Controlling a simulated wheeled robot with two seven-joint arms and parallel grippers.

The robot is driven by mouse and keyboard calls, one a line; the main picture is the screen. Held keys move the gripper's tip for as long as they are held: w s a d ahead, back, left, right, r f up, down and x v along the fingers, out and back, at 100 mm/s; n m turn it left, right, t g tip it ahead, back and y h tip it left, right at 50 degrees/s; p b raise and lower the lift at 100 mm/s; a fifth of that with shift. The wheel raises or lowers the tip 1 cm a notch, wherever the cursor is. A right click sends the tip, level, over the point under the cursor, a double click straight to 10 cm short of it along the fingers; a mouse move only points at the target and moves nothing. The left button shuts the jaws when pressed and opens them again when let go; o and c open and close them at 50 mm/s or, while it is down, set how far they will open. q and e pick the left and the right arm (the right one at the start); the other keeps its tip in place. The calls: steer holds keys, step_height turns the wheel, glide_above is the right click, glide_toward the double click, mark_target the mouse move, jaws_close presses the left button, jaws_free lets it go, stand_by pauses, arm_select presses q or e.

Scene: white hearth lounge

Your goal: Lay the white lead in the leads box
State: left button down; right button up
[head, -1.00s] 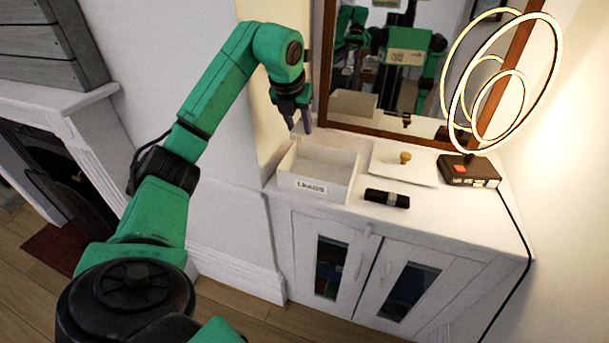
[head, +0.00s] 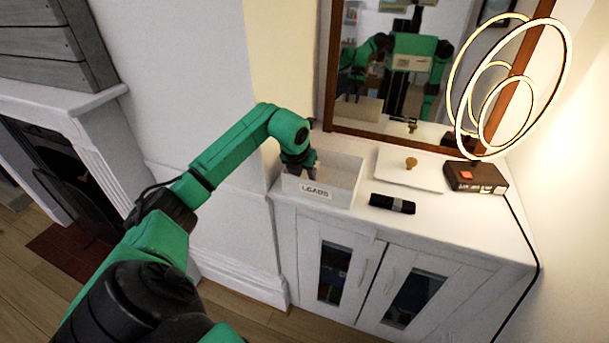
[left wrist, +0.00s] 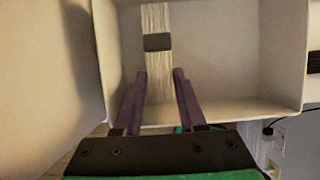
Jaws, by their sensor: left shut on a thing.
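The white lead (left wrist: 155,20) is a pale bundle of strands with a dark band, in the left wrist view. My left gripper (left wrist: 159,75) is shut on it, one finger on each side. The leads box (head: 340,196) is a white open box marked "LEADS" on the white cabinet top, and its wall also shows in the left wrist view (left wrist: 235,108). In the head view my left gripper (head: 313,168) reaches down into the left part of the box. The lead is over or in the box; whether it touches the floor I cannot tell. My right gripper is not in view.
A black roll with a grey band (head: 391,203) lies right of the box. Behind it is a white flat lid (head: 430,182) with a wooden knob. A ring lamp on a dark base (head: 475,178) stands further right. A framed mirror (head: 400,110) stands behind.

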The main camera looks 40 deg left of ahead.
arm_select(q)
steer(key=shift+f, duration=0.1)
steer(key=shift+f, duration=0.1)
steer(key=shift+c, duration=2.4)
jaws_free()
steer(key=shift+r, duration=0.45)
steer(key=v, duration=1.1)
steer(key=shift+s+r+b, duration=0.2)
steer(key=shift+r+b, duration=0.05)
steer(key=shift+b, duration=0.15)
steer(key=shift+d, duration=0.15)
